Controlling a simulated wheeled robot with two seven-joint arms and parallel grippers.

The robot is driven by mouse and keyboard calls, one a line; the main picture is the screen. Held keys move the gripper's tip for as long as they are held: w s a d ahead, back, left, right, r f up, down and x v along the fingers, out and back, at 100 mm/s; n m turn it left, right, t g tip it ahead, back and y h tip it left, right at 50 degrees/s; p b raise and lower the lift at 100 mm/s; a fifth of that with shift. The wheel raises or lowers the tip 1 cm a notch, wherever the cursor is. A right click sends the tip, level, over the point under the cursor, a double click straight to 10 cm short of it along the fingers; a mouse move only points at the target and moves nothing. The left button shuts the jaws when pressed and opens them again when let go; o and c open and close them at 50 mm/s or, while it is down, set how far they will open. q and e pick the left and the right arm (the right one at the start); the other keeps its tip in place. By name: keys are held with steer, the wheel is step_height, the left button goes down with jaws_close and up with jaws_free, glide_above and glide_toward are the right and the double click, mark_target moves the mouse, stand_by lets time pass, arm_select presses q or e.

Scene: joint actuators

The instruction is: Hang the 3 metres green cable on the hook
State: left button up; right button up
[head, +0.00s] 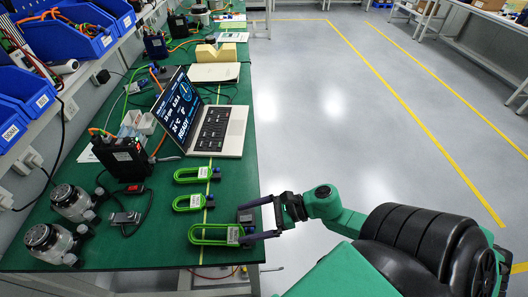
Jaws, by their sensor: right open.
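Three green looped cables lie on the green table: a far one (190,180), a middle one (180,209) and a larger near one (193,233). Each carries a white label too small to read, so I cannot tell which is the 3 metres one. My right gripper (242,225) is open at the table's right edge. Its two dark fingers point left, spread on either side of the near cable's right end and dark connector. I cannot tell whether they touch it. My left gripper is out of view. I cannot make out a hook.
An open laptop (213,128) stands behind the cables, with a black device (122,157) to its left. Two round actuators (48,238) and a small dark clamp-like part (124,217) lie left of the cables. Blue bins (73,36) line the left shelf. Floor (340,110) right of the table is clear.

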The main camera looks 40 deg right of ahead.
steer(key=v, duration=0.5)
steer(key=d+f+m+t+h, duration=0.2)
steer(key=d+f+m+h, duration=0.3)
steer(key=d+f+m, duration=0.6)
steer(key=d+f+m+t+h, duration=0.1)
steer(key=d+f+m+h, duration=0.35)
steer(key=f+m, duration=0.75)
steer(key=s+a+f+m+g+h, duration=0.1)
steer(key=s+a+f+m+g, duration=0.15)
steer(key=s+f+m, duration=0.4)
steer(key=s+a+f+m+g+h, duration=0.1)
steer(key=s+f+m+g+h, duration=0.2)
steer(key=f+m, duration=0.5)
steer(key=s+a+f+m+g+y, duration=0.2)
steer(key=s+a+m, duration=0.4)
steer(key=s, duration=0.4)
step_height(320, 180, down, 2)
steer(key=shift+s+a+f+m+g, duration=0.2)
steer(key=shift+s+a+m+g, duration=0.1)
steer(key=shift+m+g, duration=0.55)
